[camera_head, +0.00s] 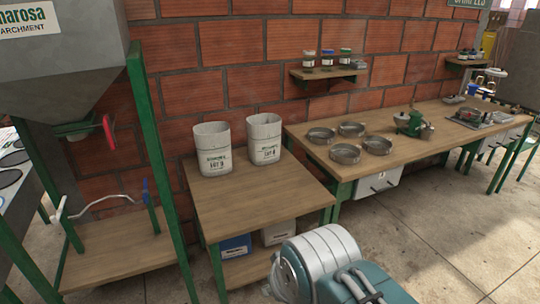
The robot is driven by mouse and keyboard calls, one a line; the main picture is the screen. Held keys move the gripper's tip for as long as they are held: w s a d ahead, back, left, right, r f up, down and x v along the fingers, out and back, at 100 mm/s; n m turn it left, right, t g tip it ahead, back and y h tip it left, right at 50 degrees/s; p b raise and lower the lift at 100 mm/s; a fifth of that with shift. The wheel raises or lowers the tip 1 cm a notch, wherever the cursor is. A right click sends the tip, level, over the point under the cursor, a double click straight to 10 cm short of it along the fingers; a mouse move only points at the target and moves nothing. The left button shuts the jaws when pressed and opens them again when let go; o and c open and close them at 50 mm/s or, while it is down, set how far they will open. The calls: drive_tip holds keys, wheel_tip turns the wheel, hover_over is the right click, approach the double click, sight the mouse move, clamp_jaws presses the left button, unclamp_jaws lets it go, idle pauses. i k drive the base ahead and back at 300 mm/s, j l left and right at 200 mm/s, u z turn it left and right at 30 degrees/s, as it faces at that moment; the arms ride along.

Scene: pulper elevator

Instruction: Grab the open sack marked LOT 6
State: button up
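Two open whitish sacks stand upright, side by side, at the back of a low wooden table. The left sack (212,149) has a dark printed lot mark whose number I cannot read for certain. The right sack (264,139) also has a printed lot mark; its number looks like a 6 or an 8, too small to be sure. Both sack tops are open, and their contents do not show clearly. A teal and white part of my own body shows at the bottom middle. My gripper is not in view.
The low table (262,195) is bare in front of the sacks. A green-framed hopper (60,70) stands left. The long bench (420,150) at right holds several round trays and a green grinder (410,124). A brick wall is close behind; floor is open at right.

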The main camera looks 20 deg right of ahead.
sight(264, 130)
drive_tip(key=i+l, duration=0.15)
drive_tip(key=l, duration=0.15)
drive_tip(key=i+l, duration=0.1)
drive_tip(key=l, duration=0.25)
drive_tip(key=i+l+u, duration=0.1)
drive_tip(key=l, duration=0.2)
drive_tip(key=i+l, duration=0.15)
drive_tip(key=l, duration=0.2)
drive_tip(key=i+l, duration=0.15)
drive_tip(key=l, duration=0.15)
drive_tip(key=i+l+u, duration=0.1)
drive_tip(key=i+l, duration=0.2)
drive_tip(key=i+l+u, duration=0.1)
drive_tip(key=i+l, duration=0.2)
drive_tip(key=l, duration=0.25)
drive_tip(key=i+l, duration=0.3)
drive_tip(key=l, duration=0.2)
drive_tip(key=u, duration=0.05)
